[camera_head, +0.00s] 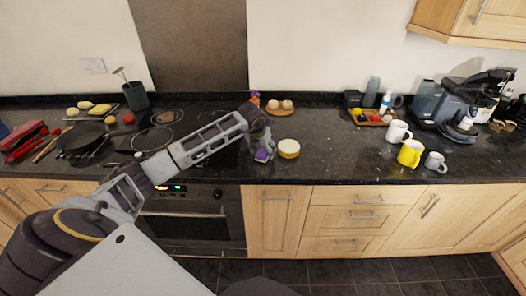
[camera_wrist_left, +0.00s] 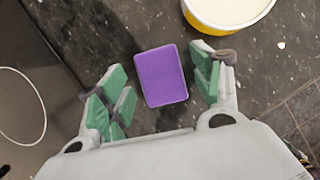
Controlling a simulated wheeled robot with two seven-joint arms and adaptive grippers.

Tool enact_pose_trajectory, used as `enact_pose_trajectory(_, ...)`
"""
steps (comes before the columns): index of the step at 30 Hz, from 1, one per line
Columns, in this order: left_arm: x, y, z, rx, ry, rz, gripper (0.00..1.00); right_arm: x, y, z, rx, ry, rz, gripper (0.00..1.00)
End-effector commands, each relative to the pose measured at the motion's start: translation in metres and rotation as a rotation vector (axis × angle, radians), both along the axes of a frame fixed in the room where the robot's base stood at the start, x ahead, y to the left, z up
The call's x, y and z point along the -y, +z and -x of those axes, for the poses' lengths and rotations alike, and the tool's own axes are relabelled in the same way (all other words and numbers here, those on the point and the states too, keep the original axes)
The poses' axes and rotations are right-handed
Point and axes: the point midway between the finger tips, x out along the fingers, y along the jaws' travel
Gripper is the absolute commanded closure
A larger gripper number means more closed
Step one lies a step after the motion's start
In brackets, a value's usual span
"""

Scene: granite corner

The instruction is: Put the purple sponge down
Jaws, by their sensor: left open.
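The purple sponge (camera_wrist_left: 162,76) lies flat on the dark granite counter in the left wrist view, with bare counter around it. In the head view the sponge (camera_head: 262,155) shows near the counter's front edge, just below my left gripper (camera_head: 262,143). My left gripper (camera_wrist_left: 160,88) is open, its green-padded fingers on either side of the sponge with a gap at each side. The fingers look apart from the sponge. My right gripper is not in these views.
A yellow-and-white round tub (camera_head: 289,149) stands just right of the sponge. The dark hob (camera_head: 205,155) is to the left. A round wooden board (camera_head: 280,109) with round items is behind. Mugs, including a yellow mug (camera_head: 410,153), stand farther right. Counter between tub and mugs is clear.

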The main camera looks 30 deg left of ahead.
Motion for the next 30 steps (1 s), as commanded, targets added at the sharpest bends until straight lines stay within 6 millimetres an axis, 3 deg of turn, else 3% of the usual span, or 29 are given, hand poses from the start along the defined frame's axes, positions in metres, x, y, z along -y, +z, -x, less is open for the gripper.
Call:
enact_pose_trajectory(11,0.002,0.047,0.02,0.003,-0.001,-0.002,0.35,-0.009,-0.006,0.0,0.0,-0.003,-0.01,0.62)
enact_pose_trajectory(21,0.006,0.09,0.037,0.002,0.0,-0.001,0.35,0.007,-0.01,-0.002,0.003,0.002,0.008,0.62)
enact_pose_trajectory(30,0.007,0.103,0.043,-0.001,0.0,-0.001,0.35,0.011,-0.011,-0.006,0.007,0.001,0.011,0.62)
